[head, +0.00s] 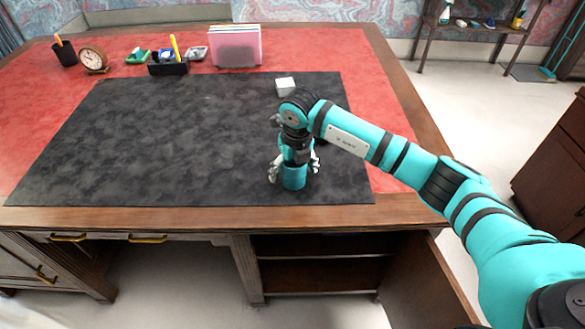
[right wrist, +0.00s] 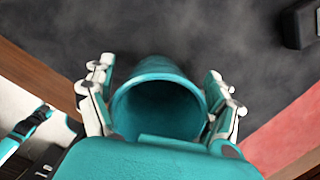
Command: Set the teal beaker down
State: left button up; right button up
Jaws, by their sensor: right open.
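The teal beaker (head: 294,178) stands upright on the dark desk mat (head: 180,130), near the mat's front edge toward the right. My right gripper (head: 294,170) is right above and around it, with one finger on each side. In the right wrist view the beaker (right wrist: 160,98) shows its open mouth and looks empty. The fingers of my right gripper (right wrist: 158,100) are spread on both sides of it. The left finger seems apart from the wall; the right one is very close, and I cannot tell if it touches. My left gripper is not in view.
A white block (head: 285,87) lies at the mat's back right. A dark object (right wrist: 302,22) lies near the beaker. A file holder (head: 235,47), pen tray (head: 168,68), clock (head: 93,59) and pen cup (head: 65,52) line the back. The mat's left and middle are clear.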

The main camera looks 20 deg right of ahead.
jog(key=shift+r, duration=0.25)
notch_tip(320, 180, up, 12)
jog(key=s+b, duration=0.1)
jog(key=shift+s+d+f, duration=0.15)
jog(key=shift+s, duration=0.25)
